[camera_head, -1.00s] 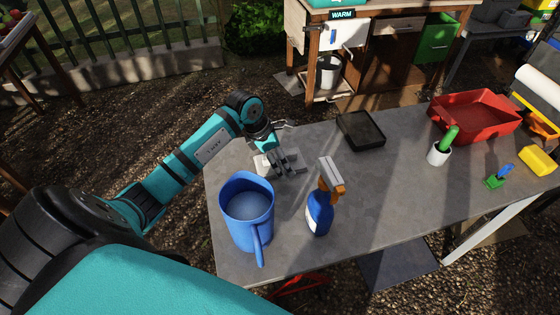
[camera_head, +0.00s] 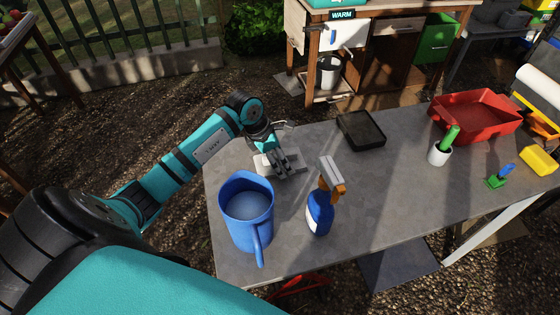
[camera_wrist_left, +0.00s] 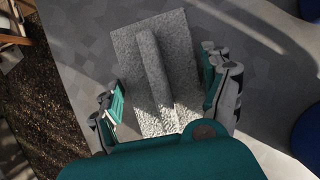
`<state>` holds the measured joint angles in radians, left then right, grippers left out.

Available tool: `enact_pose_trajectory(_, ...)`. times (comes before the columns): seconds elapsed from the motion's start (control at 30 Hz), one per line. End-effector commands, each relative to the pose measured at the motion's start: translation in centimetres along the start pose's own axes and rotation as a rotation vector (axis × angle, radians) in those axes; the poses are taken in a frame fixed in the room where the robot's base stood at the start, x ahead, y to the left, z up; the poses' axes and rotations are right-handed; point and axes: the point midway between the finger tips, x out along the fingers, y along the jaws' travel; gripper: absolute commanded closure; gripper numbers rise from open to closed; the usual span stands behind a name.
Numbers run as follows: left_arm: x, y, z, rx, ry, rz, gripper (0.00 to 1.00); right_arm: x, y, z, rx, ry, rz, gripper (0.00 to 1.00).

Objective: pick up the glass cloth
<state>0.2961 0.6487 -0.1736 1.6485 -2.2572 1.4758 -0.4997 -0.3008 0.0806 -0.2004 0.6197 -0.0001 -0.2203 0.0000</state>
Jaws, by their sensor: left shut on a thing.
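The glass cloth (camera_head: 264,161) is light grey and lies on the grey table near its far left corner. In the left wrist view the cloth (camera_wrist_left: 141,45) is flat, with a raised fold along its middle. My left gripper (camera_head: 277,171) is down at the cloth and hides part of it. In the wrist view its fingers (camera_wrist_left: 164,98) stand on either side of the cloth, and the gripper is shut on it. The cloth still lies at table level. My right gripper is not in view.
A blue jug (camera_head: 247,213) and a blue spray bottle (camera_head: 320,213) stand just in front of my left gripper. A black tray (camera_head: 360,130) lies behind to the right. The middle of the table is clear.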

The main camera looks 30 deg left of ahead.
Motion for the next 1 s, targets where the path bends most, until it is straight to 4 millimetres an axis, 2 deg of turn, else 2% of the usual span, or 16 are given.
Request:
enact_pose_trajectory(0.07, 0.0, 0.0, 0.0, 0.000, 0.000, 0.000, 0.51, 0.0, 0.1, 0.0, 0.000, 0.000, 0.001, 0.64)
enact_pose_trajectory(0.27, -0.1, 0.0, 0.0, 0.000, 0.000, 0.000, 0.51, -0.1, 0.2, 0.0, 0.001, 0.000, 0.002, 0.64)
enact_pose_trajectory(0.4, -0.9, 0.0, 0.5, -0.001, -0.003, -0.001, 0.51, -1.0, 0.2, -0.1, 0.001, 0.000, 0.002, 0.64)
enact_pose_trajectory(0.43, -1.1, 0.1, 0.5, 0.002, -0.003, 0.003, 0.51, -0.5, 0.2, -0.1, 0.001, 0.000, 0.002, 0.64)
enact_pose_trajectory(0.8, -7.9, 0.1, 3.3, 0.003, -0.002, 0.006, 0.51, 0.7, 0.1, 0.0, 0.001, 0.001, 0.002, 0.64)
enact_pose_trajectory(1.0, -9.6, 0.0, 4.0, 0.001, -0.001, 0.001, 0.51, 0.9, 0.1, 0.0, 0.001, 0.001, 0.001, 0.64)
